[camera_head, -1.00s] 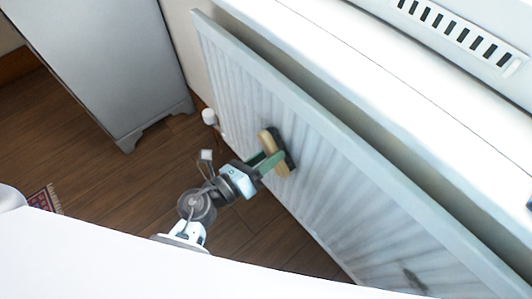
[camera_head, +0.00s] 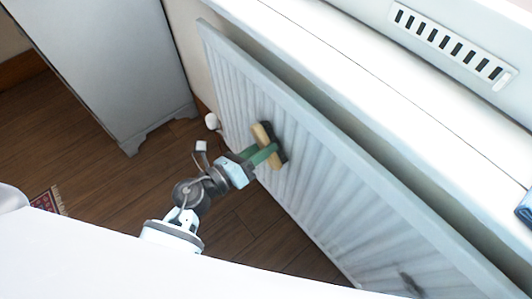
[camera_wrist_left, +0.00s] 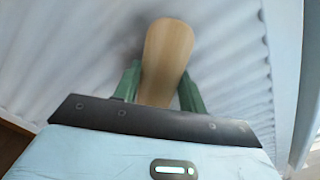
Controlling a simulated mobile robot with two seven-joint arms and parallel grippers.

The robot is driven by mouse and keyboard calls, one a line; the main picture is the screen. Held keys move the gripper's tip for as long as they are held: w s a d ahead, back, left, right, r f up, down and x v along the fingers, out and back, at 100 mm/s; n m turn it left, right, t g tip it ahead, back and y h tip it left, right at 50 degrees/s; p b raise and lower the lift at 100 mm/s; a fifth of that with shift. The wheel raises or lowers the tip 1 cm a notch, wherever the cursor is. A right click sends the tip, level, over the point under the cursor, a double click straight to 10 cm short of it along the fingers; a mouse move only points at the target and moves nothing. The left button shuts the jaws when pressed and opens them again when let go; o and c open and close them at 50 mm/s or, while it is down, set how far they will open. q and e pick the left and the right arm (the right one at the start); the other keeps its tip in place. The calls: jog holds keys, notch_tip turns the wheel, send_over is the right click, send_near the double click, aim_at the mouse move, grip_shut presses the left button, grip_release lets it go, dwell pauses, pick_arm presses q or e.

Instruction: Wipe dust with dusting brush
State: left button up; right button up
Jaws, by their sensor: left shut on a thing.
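The dusting brush (camera_head: 263,137) has a tan wooden back and dark bristles. My left gripper (camera_head: 272,151) is shut on it, with green fingers on either side of the wood. The bristles face the ribbed white radiator (camera_head: 320,185) and appear to be against its front, near its left end. In the left wrist view the wooden brush back (camera_wrist_left: 167,60) stands between the green fingers (camera_wrist_left: 160,90). A grey dust smudge shows beside the brush there. Another dark dust patch (camera_head: 411,284) is low on the radiator at the right. My right gripper is not in view.
A white sill (camera_head: 330,60) with a slotted vent (camera_head: 455,42) runs above the radiator. A grey-white cabinet (camera_head: 110,70) stands at the left. A white valve knob (camera_head: 212,121) is at the radiator's left end. Wooden floor (camera_head: 60,130) is open between, with a patterned rug (camera_head: 47,201) at the far left.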

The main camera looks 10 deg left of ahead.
pick_arm(q)
jog(key=shift+w+a, duration=0.15)
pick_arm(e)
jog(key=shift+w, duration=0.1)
pick_arm(q)
jog(key=shift+w+a, duration=0.4)
jog(key=shift+a, duration=0.25)
jog(key=shift+w+a, duration=0.5)
jog(key=shift+a, duration=0.25)
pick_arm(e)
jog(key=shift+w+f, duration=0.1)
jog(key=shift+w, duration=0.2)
pick_arm(q)
jog(key=w+a, duration=0.2)
jog(key=shift+w+a+b, duration=0.2)
jog(key=shift+a+b, duration=0.1)
jog(key=shift+b, duration=0.1)
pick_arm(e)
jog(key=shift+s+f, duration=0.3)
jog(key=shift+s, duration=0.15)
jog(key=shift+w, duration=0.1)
